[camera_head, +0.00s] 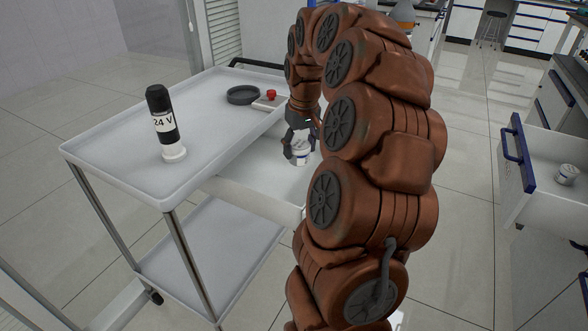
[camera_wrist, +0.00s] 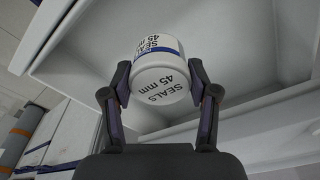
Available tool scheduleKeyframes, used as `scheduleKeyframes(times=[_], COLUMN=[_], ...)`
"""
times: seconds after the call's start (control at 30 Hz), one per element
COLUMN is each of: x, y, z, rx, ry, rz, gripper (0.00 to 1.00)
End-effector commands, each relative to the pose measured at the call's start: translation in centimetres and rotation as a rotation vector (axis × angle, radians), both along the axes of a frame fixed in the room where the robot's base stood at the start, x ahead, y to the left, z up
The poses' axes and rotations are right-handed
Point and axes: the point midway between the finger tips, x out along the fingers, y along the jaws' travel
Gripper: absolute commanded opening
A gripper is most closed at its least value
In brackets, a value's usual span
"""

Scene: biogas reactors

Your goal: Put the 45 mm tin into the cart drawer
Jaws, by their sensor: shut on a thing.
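The white tin (camera_wrist: 160,72) with a blue stripe reads "SEALS 45 mm" in the wrist view. My gripper (camera_wrist: 160,92) is shut on it, one finger on each side. In the head view my gripper (camera_head: 300,143) points down with the tin (camera_head: 301,154) between its fingers, over the open cart drawer (camera_head: 270,185). The drawer is white and pulled out from the cart. It looks empty where it shows, but my arm hides its right part. I cannot tell whether the tin touches the drawer floor.
The cart top (camera_head: 130,150) bears a black-and-white "24 V" cylinder (camera_head: 164,125), a dark round dish (camera_head: 243,95) and a small item with a red knob (camera_head: 270,96).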

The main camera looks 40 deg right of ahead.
Motion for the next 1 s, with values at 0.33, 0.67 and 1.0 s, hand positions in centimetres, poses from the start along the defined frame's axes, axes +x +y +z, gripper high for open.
scheduleKeyframes(times=[0.33,0.67,1.0], x=[-0.2,-0.2,-0.1], y=[0.0,-0.2,-0.2], z=[-3.8,-6.5,-6.8], rx=[0.002,0.001,0.000], ry=[0.002,0.000,-0.001], rz=[-0.003,-0.005,-0.005], gripper=[0.24,0.24,0.65])
